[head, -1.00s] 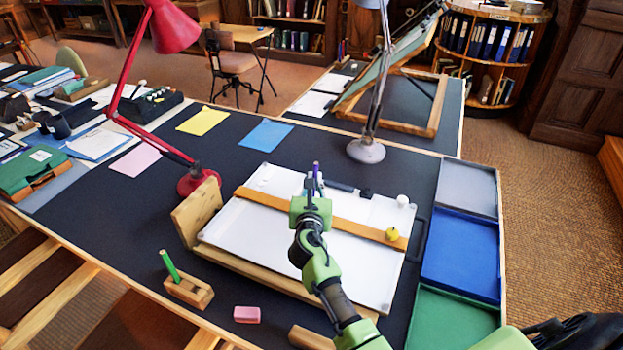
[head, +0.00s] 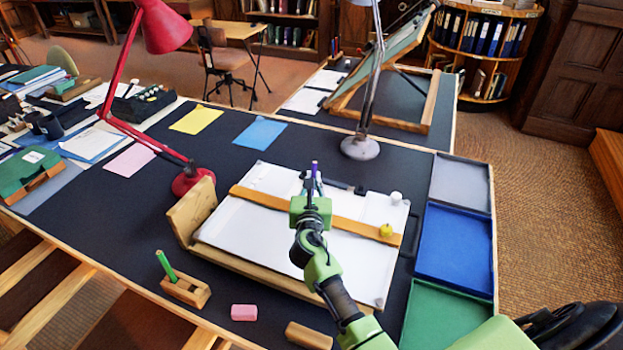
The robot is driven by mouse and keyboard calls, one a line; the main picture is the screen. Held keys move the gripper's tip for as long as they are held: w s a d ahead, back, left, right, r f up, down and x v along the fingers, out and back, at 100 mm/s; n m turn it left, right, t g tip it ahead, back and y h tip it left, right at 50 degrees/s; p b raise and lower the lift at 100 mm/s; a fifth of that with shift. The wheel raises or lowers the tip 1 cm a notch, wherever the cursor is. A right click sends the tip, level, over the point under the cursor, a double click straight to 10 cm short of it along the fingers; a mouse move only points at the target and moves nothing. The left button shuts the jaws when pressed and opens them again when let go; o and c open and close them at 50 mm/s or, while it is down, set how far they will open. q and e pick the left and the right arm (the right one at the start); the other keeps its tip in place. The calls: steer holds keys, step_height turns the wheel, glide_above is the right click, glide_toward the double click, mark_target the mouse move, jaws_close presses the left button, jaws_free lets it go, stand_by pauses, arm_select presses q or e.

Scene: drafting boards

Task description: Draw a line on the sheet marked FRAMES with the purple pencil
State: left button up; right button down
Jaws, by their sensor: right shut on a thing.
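My right gripper (head: 312,190) is over the white drawing board (head: 255,235), near the wooden straightedge (head: 350,226). It is shut on the purple pencil (head: 314,166), which stands roughly upright with its purple end up. The pencil's lower end is hidden by the gripper, so I cannot tell whether it touches anything. A yellow sheet (head: 198,120), a blue sheet (head: 260,132) and a pink sheet (head: 130,160) lie flat on the dark desk beyond the board. No marking is readable, so I cannot tell which is FRAMES. My left gripper is not in view.
A red lamp (head: 190,180) and a grey lamp (head: 360,147) stand behind the board. Grey, blue (head: 453,245) and green trays line the right edge. A green pencil (head: 166,265) in a wooden holder (head: 186,290) and a pink eraser (head: 244,312) are in front.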

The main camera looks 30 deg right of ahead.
steer(key=shift+s+d+p, duration=0.15)
steer(key=shift+d+p, duration=0.05)
steer(key=shift+p, duration=0.1)
steer(key=shift+s+d, duration=0.15)
steer(key=shift+s, duration=0.1)
steer(key=shift+s+d+p, duration=0.1)
steer(key=shift+p, duration=0.25)
steer(key=shift+s+d, duration=0.1)
steer(key=shift+s, duration=0.1)
stand_by(0.3)
steer(key=shift+s+d+p, duration=0.15)
steer(key=shift+s+p, duration=0.05)
steer(key=shift+p, duration=0.1)
steer(key=shift+s+d+f, duration=0.1)
steer(key=shift+s+d, duration=0.05)
steer(key=shift+s, duration=0.05)
stand_by(0.5)
steer(key=shift+s+d+p, duration=0.15)
steer(key=shift+d+p, duration=0.05)
steer(key=shift+p, duration=0.1)
